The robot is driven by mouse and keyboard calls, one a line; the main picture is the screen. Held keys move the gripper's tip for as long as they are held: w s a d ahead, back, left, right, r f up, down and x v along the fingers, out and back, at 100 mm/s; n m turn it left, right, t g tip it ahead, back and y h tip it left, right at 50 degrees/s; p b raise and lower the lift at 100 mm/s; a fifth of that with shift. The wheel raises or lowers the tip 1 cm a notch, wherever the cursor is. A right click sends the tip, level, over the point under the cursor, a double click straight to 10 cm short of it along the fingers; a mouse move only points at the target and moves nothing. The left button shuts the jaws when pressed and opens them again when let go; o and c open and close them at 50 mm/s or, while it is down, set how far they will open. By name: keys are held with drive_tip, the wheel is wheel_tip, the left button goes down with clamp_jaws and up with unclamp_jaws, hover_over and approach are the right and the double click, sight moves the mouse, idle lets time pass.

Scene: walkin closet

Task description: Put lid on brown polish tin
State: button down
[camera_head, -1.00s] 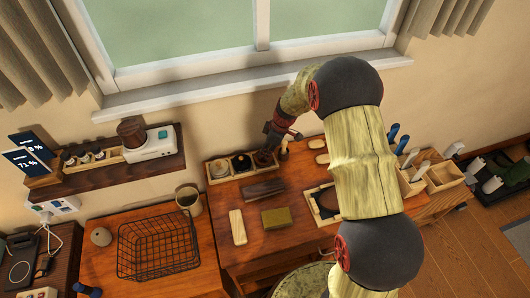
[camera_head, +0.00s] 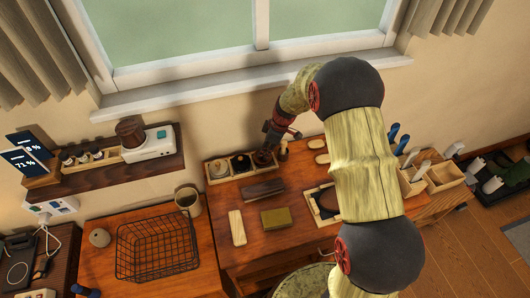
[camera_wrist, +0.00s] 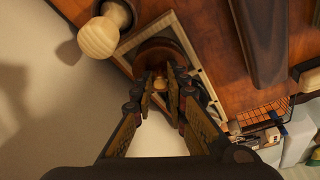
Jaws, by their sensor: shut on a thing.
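My gripper (camera_wrist: 160,88) is shut on the small brass-coloured knob (camera_wrist: 158,82) of a round brown lid, and the knob sits between the fingertips. The lid (camera_wrist: 160,52) is at the right-hand compartment of the wooden tray (camera_head: 229,177), against the back wall. The brown polish tin is hidden under the lid and fingers, so I cannot tell whether the lid is seated on it or just above it. In the head view my gripper (camera_head: 266,150) points down at this compartment. The left compartment has a pale tin (camera_head: 218,170); the middle one has a dark tin (camera_head: 241,161).
A wooden-handled brush (camera_head: 283,148) stands close to the right of the tray; its knob shows in the wrist view (camera_wrist: 98,38). A dark brush (camera_head: 263,189), a pale block (camera_head: 237,227) and an olive block (camera_head: 277,218) lie in front. The wall is close behind.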

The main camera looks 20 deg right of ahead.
idle(0.3)
drive_tip(key=c, duration=1.7)
unclamp_jaws()
drive_tip(key=shift+o, duration=1.4)
drive_tip(key=shift+o, duration=1)
drive_tip(key=shift+r, duration=0.1)
drive_tip(key=shift+r+p, duration=1.1)
drive_tip(key=shift+r, duration=2.35)
drive_tip(key=shift+c, duration=1.3)
